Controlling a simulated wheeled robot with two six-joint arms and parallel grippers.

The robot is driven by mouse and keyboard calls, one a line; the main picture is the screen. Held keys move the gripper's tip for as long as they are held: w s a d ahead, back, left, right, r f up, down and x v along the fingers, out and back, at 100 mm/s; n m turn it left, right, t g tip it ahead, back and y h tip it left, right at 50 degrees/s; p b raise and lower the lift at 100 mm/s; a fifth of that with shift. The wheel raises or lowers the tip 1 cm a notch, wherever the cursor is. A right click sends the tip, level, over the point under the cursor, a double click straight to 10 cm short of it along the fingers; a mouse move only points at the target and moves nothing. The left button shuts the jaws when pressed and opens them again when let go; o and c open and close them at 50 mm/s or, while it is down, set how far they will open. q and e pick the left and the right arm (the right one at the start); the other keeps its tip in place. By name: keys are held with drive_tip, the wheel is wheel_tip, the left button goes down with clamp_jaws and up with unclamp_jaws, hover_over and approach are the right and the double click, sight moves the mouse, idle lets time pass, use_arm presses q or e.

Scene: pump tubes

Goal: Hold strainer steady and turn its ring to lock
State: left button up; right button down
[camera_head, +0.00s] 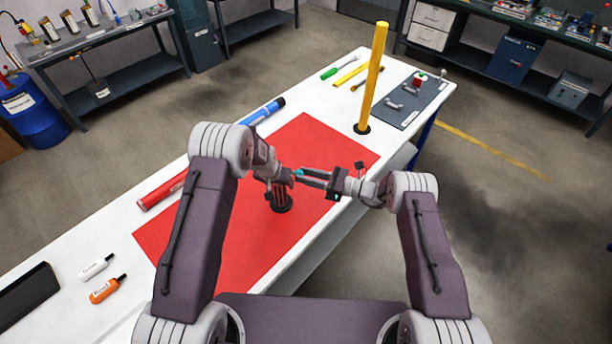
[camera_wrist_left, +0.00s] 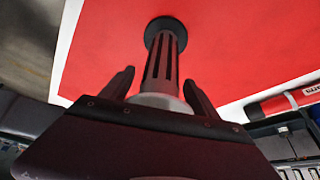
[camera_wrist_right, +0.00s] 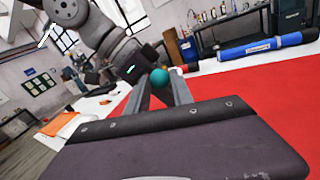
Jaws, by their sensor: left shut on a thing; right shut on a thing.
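The strainer (camera_head: 281,203) is a dark slotted cylinder standing upright on the red mat (camera_head: 200,240). In the left wrist view the strainer (camera_wrist_left: 164,62) runs from a round black base to a pale grey collar between my fingers. My left gripper (camera_wrist_left: 159,80) is shut on the strainer near that collar, and its arm hides much of the upper end in the head view. My right gripper (camera_head: 300,176) comes in from the right and is shut on a small teal knob (camera_wrist_right: 159,77) beside the strainer's top. How the knob joins the ring is hidden.
A yellow post (camera_head: 372,80) stands upright in a black base on the white table (camera_head: 345,75). A blue tube (camera_head: 263,112) and a red tube (camera_head: 162,190) lie along the far edge. A grey mat (camera_head: 425,90) holds small parts. White and orange bottles (camera_head: 104,289) lie at lower left.

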idle(0.8)
drive_tip(key=shift+s+a+m+t+h, duration=0.25)
drive_tip(key=shift+s+m+t+h, duration=0.15)
drive_tip(key=shift+s+m+t, duration=0.5)
drive_tip(key=shift+w, duration=0.25)
drive_tip(key=c, duration=1.1)
unclamp_jaws()
drive_tip(key=v, duration=1.2)
drive_tip(key=shift+f, duration=0.15)
drive_tip(key=shift+s, duration=0.1)
